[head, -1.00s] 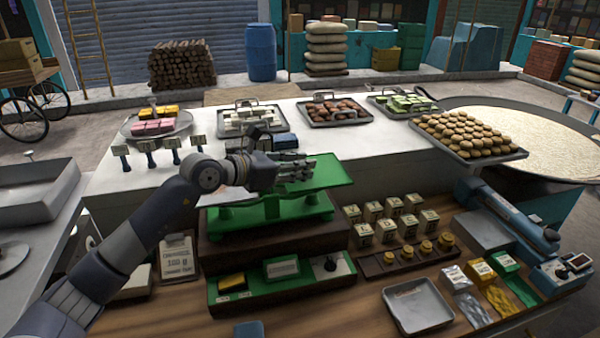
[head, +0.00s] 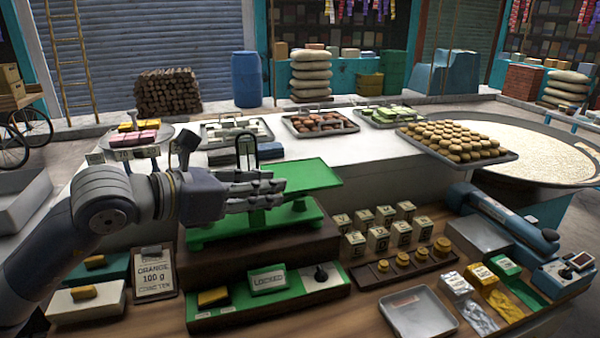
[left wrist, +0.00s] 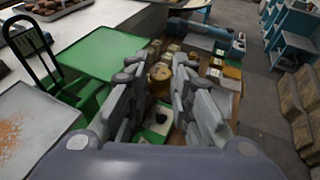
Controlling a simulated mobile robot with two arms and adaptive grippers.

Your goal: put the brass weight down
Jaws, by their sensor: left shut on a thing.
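My left gripper (head: 272,192) is in front of the green balance scale (head: 262,226), over its left and middle part. In the left wrist view its fingers (left wrist: 160,92) are closed around a brass weight (left wrist: 160,72), which shows between the fingertips. In the head view the fingers hide this weight. The scale's flat green pan (head: 312,174) lies to the right of the fingers and looks empty. It also fills the upper left of the left wrist view (left wrist: 103,52). Several other brass weights (head: 402,260) stand in a dark wooden rack. My right gripper is not in view.
Several cream boxes (head: 378,240) stand behind the rack. A green panel with a "LOCKED" sign (head: 268,280) and a black knob sits below the scale. A 100 g card (head: 155,266) stands at the left.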

